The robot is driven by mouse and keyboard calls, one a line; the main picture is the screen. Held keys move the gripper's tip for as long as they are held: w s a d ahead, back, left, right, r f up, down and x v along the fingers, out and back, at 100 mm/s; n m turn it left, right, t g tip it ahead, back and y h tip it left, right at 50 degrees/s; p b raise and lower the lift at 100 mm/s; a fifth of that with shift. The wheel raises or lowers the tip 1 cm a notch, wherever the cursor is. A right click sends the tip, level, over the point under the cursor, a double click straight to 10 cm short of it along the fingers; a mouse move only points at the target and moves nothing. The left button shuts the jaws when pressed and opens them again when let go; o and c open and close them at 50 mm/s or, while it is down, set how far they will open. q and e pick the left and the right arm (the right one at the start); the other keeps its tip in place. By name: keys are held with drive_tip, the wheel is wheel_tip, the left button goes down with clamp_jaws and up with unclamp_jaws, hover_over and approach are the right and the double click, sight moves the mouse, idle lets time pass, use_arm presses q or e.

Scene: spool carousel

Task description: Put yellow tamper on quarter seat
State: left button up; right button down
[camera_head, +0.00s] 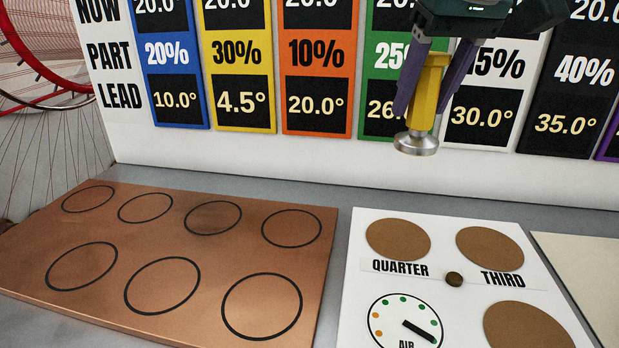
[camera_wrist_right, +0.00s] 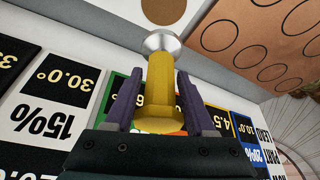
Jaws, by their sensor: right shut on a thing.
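The yellow tamper (camera_head: 425,97) has a yellow handle and a round silver foot at its lower end. It hangs nearly upright, slightly tilted, in the air in front of the back board. My right gripper (camera_head: 427,95) is shut on its handle, with a purple finger on each side. The tamper also shows in the right wrist view (camera_wrist_right: 160,85), between the fingers of the right gripper (camera_wrist_right: 155,105). The quarter seat (camera_head: 398,239) is a brown disc on the white panel, above the QUARTER label. It is empty, below the tamper. My left gripper is not in view.
A copper plate (camera_head: 190,240) with empty ringed circles lies left. A board of coloured number cards (camera_head: 315,68) stands behind.

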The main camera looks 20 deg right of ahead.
drive_tip(key=shift+f+b, duration=0.75)
drive_tip(key=shift+f, duration=6.65)
drive_tip(key=shift+f, duration=0.15)
drive_tip(key=shift+c, duration=1.2)
unclamp_jaws()
drive_tip(key=p+v, duration=0.2)
drive_tip(key=v, duration=1)
